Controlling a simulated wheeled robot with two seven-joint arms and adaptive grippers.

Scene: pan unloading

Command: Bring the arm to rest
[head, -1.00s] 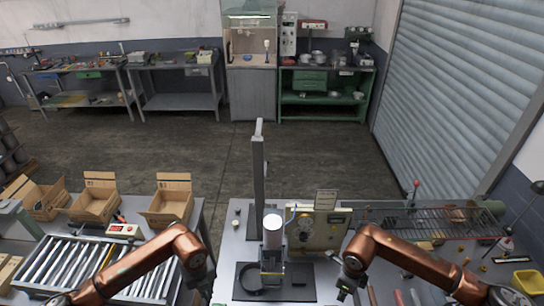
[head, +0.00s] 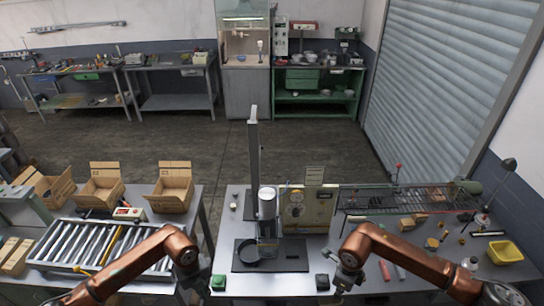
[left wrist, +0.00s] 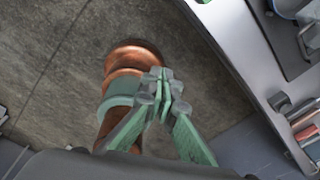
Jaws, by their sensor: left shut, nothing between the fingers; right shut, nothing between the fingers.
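My left gripper (head: 192,291) hangs at the front edge of the workbench, at the lower left of the head view, partly cut off by the frame. In the left wrist view its greenish fingers (left wrist: 163,88) are closed together with nothing between them, above the bare floor. My right gripper (head: 345,284) hangs at the front edge to the right of the press stand, shut and empty. Both copper arms are bent at the elbow and point downward. A dark round pan (head: 247,250) lies on the black base of the press stand (head: 266,222).
A roller conveyor (head: 80,243) and open cardboard boxes (head: 173,190) are at left. A green button box (head: 218,282) and a dark one (head: 322,281) sit at the bench front. A wire rack (head: 410,199) and yellow bin (head: 505,252) are at right. The floor behind is clear.

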